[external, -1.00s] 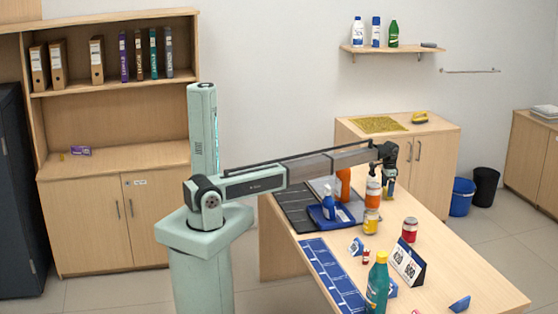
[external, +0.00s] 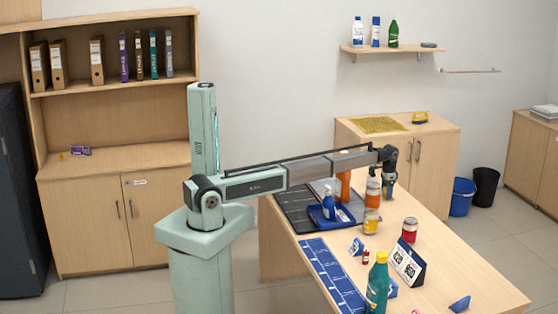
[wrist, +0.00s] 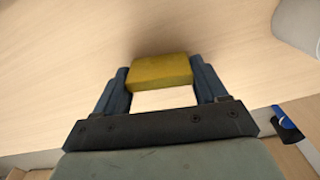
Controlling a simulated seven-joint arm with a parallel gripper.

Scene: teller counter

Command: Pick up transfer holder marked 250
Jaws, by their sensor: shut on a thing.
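My gripper (wrist: 160,82) is shut on a yellow block (wrist: 160,70) in the wrist view, one blue finger on each side of it. I see no number on the block, and a pale patch shows between it and the palm. In the external view my gripper (external: 389,186) points down over the far part of the table, and what it holds is too small to make out. A small blue and white holder (external: 356,246) and a larger numbered blue and white stand (external: 408,262) are nearer the camera. I cannot read a 250 on either.
An orange-labelled bottle (external: 372,192) and a yellow can (external: 370,221) stand just left of my gripper. A blue tray (external: 344,216) with a spray bottle (external: 328,202), a red can (external: 410,230) and a teal bottle (external: 377,284) are also on the table (external: 470,280).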

